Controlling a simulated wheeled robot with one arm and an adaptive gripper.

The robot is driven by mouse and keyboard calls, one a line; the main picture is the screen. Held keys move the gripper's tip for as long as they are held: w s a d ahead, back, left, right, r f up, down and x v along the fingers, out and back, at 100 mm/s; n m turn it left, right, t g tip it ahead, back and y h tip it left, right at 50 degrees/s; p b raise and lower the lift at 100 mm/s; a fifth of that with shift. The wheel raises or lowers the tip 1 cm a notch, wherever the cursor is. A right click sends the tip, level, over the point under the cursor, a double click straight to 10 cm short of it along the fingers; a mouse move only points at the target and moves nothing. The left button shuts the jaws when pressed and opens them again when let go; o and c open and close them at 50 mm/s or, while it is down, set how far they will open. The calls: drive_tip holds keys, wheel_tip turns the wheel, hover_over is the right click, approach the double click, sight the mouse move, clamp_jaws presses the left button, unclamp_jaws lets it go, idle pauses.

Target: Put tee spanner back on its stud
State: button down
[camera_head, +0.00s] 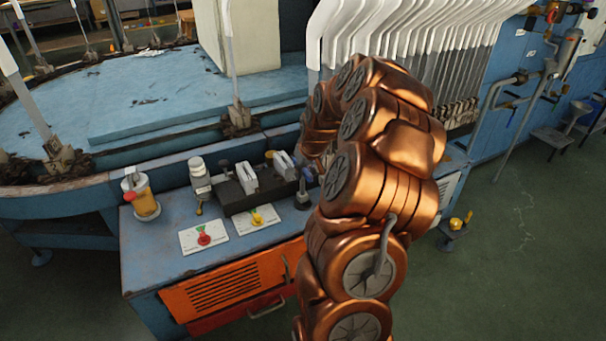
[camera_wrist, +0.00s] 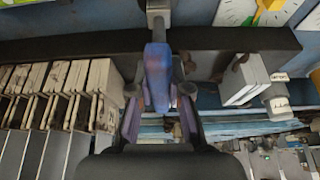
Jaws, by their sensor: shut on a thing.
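The tee spanner (camera_wrist: 157,75) shows in the wrist view as a worn blue-purple handle with a grey shank running up to the top edge. My gripper (camera_wrist: 158,118) is shut on it, with a finger on each side of the handle. In the head view a dark blue upright piece (camera_head: 303,188), likely the spanner, stands just right of the black block (camera_head: 258,194). My copper arm hides most of the gripper there. I cannot make out the stud, nor tell whether the spanner touches it.
The blue bench (camera_head: 165,240) carries pale clamp blocks (camera_head: 246,178) on the black block, a yellow pot (camera_head: 143,196), a grey-white cylinder (camera_head: 200,178) and two cards with a red button (camera_head: 204,236) and a yellow button (camera_head: 257,217). White sock boards (camera_head: 400,40) stand behind my arm.

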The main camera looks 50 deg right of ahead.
drive_tip(key=shift+f, duration=0.55)
drive_tip(key=c, duration=1.1)
unclamp_jaws()
